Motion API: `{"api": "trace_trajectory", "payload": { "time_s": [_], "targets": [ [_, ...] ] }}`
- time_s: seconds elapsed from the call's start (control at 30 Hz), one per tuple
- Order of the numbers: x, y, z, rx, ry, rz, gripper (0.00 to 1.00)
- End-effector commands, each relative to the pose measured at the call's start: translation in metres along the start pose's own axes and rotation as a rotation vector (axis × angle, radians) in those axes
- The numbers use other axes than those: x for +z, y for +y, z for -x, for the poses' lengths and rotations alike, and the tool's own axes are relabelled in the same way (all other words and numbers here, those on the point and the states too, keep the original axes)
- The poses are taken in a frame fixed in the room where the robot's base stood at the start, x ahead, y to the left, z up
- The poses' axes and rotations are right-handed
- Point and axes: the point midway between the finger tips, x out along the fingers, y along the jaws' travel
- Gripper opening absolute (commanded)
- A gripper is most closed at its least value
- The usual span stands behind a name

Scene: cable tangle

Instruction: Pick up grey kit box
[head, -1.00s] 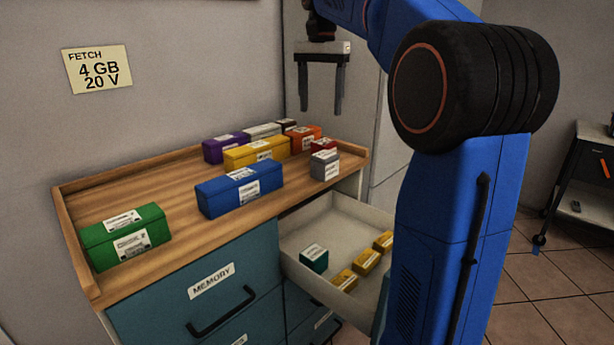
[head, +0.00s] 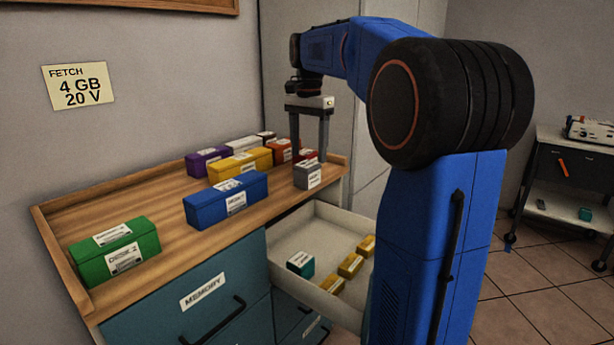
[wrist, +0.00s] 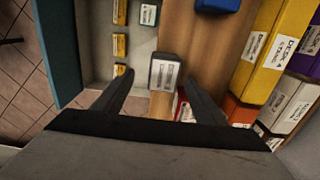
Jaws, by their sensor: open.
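The grey kit box (head: 308,176) is small, with a white label, and stands at the right front edge of the wooden cabinet top (head: 150,213). My gripper (head: 309,155) is open and empty, fingers pointing down, just above and around the box's upper end in the head view. In the wrist view, the grey box (wrist: 165,72) sits between and slightly beyond the two fingertips. I see no clear contact.
Red (head: 306,155), orange (head: 281,151), yellow (head: 240,164) and blue (head: 225,200) boxes stand close by on the top. An open drawer (head: 312,238) below holds a teal box (head: 300,263) and several yellow ones. A green box (head: 115,250) is far left.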

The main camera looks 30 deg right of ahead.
Motion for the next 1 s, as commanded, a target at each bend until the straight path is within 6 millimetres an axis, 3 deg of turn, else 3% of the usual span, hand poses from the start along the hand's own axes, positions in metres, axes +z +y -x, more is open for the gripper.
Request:
{"api": "trace_trajectory", "payload": {
  "time_s": [0.27, 0.6, 0.93, 1.0],
  "targets": [
    [0.000, -0.001, -0.018, 0.001, -0.001, 0.001, 0.65],
    [-0.003, -0.007, -0.059, 0.001, -0.001, 0.001, 0.65],
    [-0.003, -0.008, -0.065, -0.001, 0.000, 0.001, 0.65],
    [-0.003, -0.008, -0.065, -0.001, 0.000, 0.001, 0.51]
  ]
}}
